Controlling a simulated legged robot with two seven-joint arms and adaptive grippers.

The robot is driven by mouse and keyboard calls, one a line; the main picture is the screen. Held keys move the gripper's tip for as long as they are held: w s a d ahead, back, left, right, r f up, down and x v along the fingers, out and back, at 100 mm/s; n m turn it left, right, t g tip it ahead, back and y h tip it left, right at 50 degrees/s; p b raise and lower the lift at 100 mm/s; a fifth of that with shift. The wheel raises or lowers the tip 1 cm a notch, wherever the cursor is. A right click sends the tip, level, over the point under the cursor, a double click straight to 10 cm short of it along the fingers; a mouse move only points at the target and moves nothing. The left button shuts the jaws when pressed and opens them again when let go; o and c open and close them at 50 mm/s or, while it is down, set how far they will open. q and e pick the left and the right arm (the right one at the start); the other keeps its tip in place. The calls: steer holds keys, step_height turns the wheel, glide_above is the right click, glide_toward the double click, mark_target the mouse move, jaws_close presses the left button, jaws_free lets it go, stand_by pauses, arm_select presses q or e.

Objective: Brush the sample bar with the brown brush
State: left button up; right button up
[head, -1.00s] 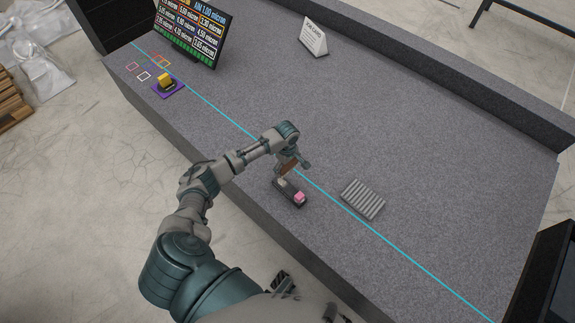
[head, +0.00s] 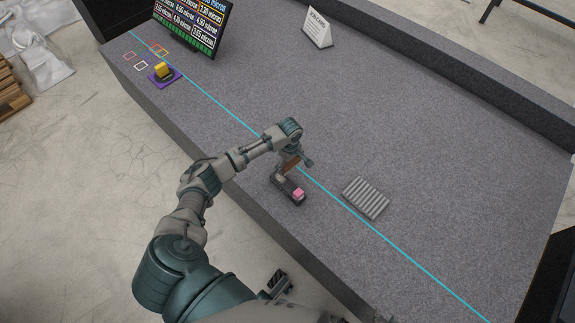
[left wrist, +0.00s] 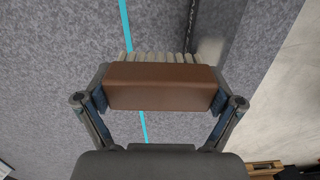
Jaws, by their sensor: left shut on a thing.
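My left gripper (head: 294,163) is shut on the brown brush (head: 289,163). In the left wrist view the brush (left wrist: 160,86) lies across between the two fingers (left wrist: 160,90), with its pale bristles on the far side. In the head view the brush is over the near side of the bench, just above a dark holder (head: 290,192) with a pink block (head: 299,193) at its right end. I cannot tell whether the bristles touch anything. No piece is clearly recognisable as the sample bar. My right gripper is not clearly seen.
A ridged grey plate (head: 366,198) lies right of the cyan line (head: 420,268). A white sign (head: 318,28) stands at the back. The bench middle is clear.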

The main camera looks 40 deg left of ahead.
arm_select(q)
steer(key=shift+w, duration=0.15)
steer(key=shift+f, duration=0.65)
stand_by(0.4)
steer(key=shift+r, duration=0.1)
